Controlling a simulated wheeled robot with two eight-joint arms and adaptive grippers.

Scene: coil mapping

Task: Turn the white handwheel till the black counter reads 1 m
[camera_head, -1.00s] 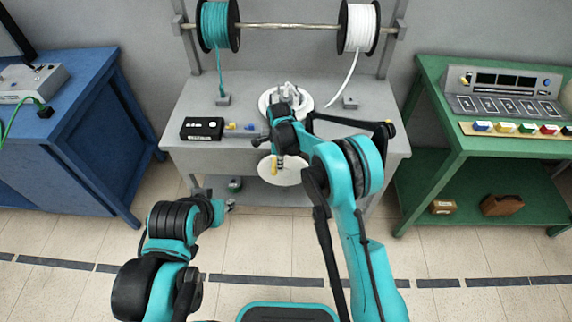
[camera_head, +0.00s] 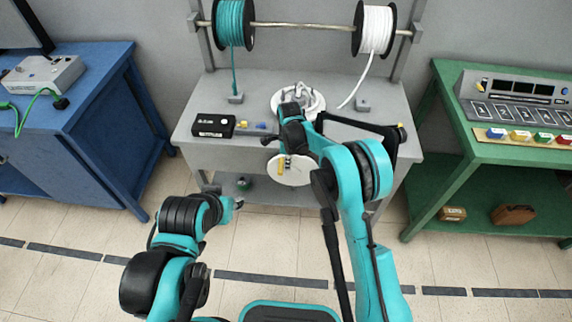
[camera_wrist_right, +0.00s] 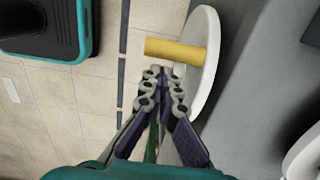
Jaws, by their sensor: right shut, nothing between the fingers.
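The white handwheel (camera_head: 297,176) is a disc on the front of the grey table, with a yellow handle (camera_head: 281,167) standing out from its face. The black counter (camera_head: 213,126) lies on the tabletop left of it; its digits are too small to read. In the right wrist view my right gripper (camera_wrist_right: 162,72) is shut and empty, its tips just beside the yellow handle (camera_wrist_right: 176,50) and in front of the white wheel (camera_wrist_right: 206,75). In the head view my right wrist hides most of that gripper. My left gripper (camera_head: 237,204) is low at the left, too small to judge.
A teal spool (camera_head: 234,25) and a white spool (camera_head: 375,30) hang on a rod above the grey table (camera_head: 190,105). A blue bench (camera_head: 105,95) stands left, a green bench (camera_head: 450,160) right. The floor between is clear.

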